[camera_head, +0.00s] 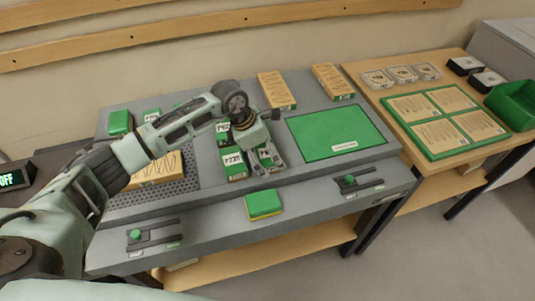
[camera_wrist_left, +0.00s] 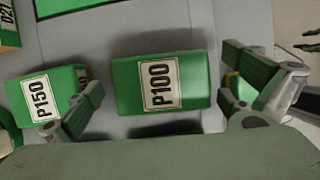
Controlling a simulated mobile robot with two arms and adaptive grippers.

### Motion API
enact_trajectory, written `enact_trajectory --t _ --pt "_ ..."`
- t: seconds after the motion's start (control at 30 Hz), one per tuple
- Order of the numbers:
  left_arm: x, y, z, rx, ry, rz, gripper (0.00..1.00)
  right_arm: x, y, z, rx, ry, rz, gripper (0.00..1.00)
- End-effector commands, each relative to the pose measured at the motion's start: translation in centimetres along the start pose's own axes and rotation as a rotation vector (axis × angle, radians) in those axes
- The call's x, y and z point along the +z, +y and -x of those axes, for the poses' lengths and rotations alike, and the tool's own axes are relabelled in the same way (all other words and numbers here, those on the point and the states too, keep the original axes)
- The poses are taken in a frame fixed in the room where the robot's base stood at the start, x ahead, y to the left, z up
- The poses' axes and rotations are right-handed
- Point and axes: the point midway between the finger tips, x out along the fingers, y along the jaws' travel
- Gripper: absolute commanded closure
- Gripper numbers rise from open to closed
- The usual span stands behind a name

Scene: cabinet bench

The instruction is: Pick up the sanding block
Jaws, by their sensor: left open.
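A green block with a yellow lower layer (camera_head: 263,205) lies near the front of the grey bench; it looks like a sanding block. My left gripper (camera_head: 258,143) is above the middle of the bench, behind that block, among green labelled pieces. In the left wrist view its open fingers (camera_wrist_left: 160,88) stand either side of a green block labelled P100 (camera_wrist_left: 125,85). I cannot tell whether they touch it. A green P150 piece (camera_wrist_left: 38,98) is left of the left finger. A green and yellow thing (camera_wrist_left: 232,82) shows partly behind the right finger.
A green mat (camera_head: 335,132) lies right of the gripper. Cardboard-coloured boxes (camera_head: 276,90) stand at the back. A perforated dark plate (camera_head: 155,195) is at left, under my arm. Green-knobbed fixtures (camera_head: 350,181) sit along the front. A wooden table (camera_head: 405,97) adjoins at right.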

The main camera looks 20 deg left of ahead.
Motion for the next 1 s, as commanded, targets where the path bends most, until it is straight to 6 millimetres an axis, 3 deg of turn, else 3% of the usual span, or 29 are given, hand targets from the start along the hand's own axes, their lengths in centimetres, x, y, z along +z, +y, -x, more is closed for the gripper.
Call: enact_trajectory --t 0.17,0.73,1.0 --pt "0.0 -0.01 -0.06 0.0 -0.001 0.0 0.0 -0.02 0.2 -0.05 0.002 0.001 0.0 0.6" --pt "0.02 -0.01 0.0 0.0 -0.001 0.0 0.49 -0.21 0.21 -0.04 0.002 0.004 -0.001 0.6" --pt "0.12 0.03 0.13 0.001 -0.003 0.0 0.49 -0.25 0.15 -0.11 0.002 0.004 -0.001 0.6"
